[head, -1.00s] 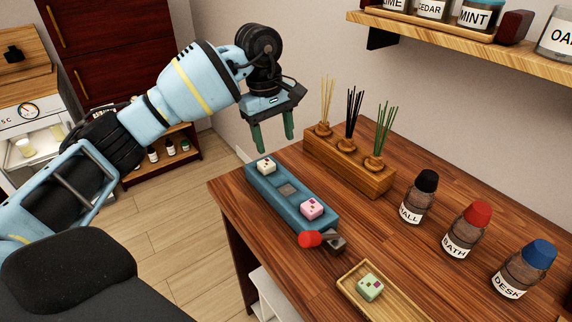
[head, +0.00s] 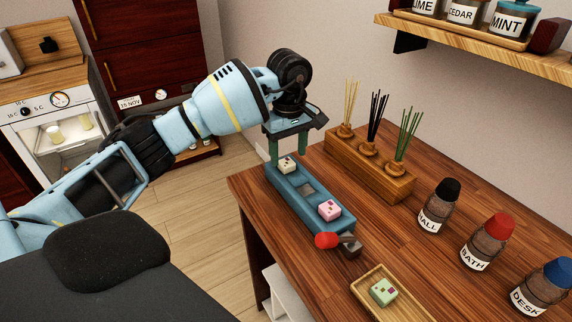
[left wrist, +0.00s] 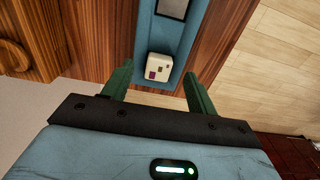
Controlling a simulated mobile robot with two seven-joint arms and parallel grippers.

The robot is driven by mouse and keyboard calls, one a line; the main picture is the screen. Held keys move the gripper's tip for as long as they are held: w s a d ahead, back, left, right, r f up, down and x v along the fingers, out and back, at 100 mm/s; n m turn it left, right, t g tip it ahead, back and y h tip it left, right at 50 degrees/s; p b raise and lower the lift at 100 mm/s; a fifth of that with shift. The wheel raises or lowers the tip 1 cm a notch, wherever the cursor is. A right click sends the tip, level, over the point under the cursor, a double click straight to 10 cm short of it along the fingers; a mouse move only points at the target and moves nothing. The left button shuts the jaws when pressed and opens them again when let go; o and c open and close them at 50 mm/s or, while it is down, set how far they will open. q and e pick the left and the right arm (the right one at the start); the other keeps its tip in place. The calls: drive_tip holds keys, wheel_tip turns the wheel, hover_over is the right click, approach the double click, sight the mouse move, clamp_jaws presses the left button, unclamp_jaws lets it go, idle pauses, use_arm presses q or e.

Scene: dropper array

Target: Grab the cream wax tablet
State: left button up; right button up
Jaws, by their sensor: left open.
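In the left wrist view the fingers (left wrist: 158,75) are apart with no visible contact on the tablet. My right gripper is not in view.
A pink tablet (head: 329,210) sits at the tray's near end, by a red-knobbed lever (head: 327,240). A green tablet (head: 383,291) lies in a wooden tray. A reed diffuser stand (head: 370,170) is close to the right of the gripper. Labelled bottles (head: 439,206) stand farther right.

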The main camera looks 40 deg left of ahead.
sight(287, 165)
use_arm(q)
wheel_tip(287, 165, down, 2)
drive_tip(key=shift+f, duration=0.35)
drive_tip(key=c, duration=1.1)
drive_tip(key=shift+o, duration=0.2)
